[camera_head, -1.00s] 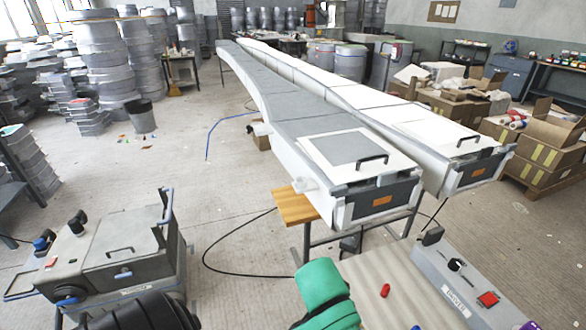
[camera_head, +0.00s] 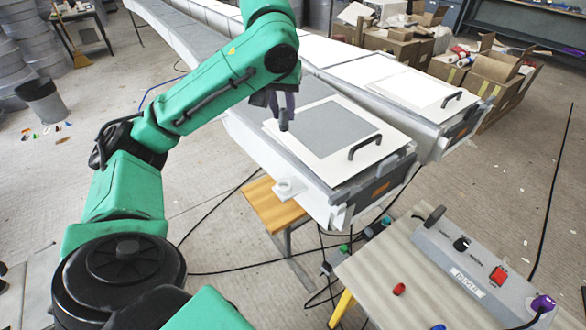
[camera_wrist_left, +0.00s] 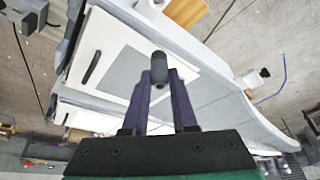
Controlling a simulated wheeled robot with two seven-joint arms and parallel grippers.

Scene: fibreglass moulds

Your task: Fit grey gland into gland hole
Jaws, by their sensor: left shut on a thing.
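My left gripper (camera_head: 284,106) is shut on the grey gland (camera_head: 284,120), a small dark cylinder with a rounded end. It holds the gland above the near mould (camera_head: 350,184), by the left edge of its lid. In the left wrist view the gland (camera_wrist_left: 159,69) sits between the purple fingertips (camera_wrist_left: 160,84). A white stub (camera_head: 288,187) sticks out of the mould's side, lower than the gland and apart from it; it also shows in the left wrist view (camera_wrist_left: 150,7). I cannot tell whether it has the gland hole. My right gripper is not in view.
A lid handle (camera_head: 365,146) stands up from the near mould. A second mould (camera_head: 420,98) lies beside it. A table (camera_head: 372,268) at the lower right bears a grey switch box (camera_head: 478,270) and a red piece (camera_head: 398,289). Cables lie on the floor below.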

